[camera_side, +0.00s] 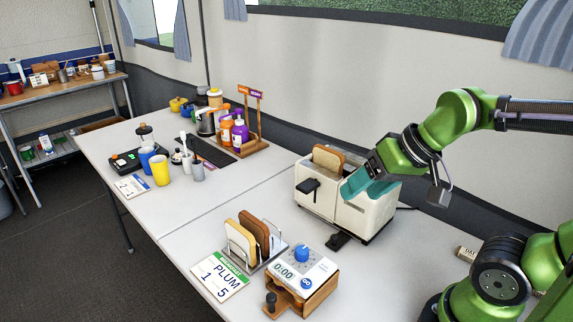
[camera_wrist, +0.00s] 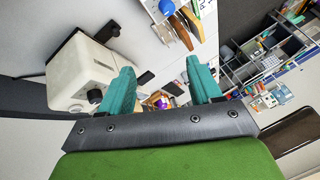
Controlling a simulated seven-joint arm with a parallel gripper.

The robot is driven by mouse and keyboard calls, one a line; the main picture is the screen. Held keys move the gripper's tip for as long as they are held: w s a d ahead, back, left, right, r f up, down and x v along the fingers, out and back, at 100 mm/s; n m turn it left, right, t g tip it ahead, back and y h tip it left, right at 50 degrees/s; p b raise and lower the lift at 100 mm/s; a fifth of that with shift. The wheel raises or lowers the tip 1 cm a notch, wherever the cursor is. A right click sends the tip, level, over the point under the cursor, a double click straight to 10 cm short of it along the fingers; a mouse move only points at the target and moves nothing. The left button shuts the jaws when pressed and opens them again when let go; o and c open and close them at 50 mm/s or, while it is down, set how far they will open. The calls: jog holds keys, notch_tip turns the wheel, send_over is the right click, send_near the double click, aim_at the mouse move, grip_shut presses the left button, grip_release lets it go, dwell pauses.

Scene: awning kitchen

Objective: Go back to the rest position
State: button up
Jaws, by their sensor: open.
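My gripper (camera_wrist: 163,88) has two teal fingers, spread apart with nothing between them in the wrist view. In the side view my gripper (camera_side: 366,186) is beside or over the right part of a white toaster (camera_side: 345,212). I cannot tell whether it touches the toaster. The toaster also shows at the left of the wrist view (camera_wrist: 75,72). A brown bread slice (camera_side: 328,157) sticks up from the toaster's left slot. The right part of the toaster top is hidden by my gripper.
A rack (camera_side: 262,262) holds several bread slices, near a timer (camera_side: 304,268) on a wooden box and a PLUM card (camera_side: 220,276). Cups, including a yellow cup (camera_side: 159,170), and bottles stand farther left. The table (camera_side: 200,222) between is clear.

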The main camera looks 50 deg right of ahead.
jog(key=shift+s+a+r, duration=0.25)
jog(key=shift+s+r, duration=0.05)
jog(key=shift+r, duration=0.25)
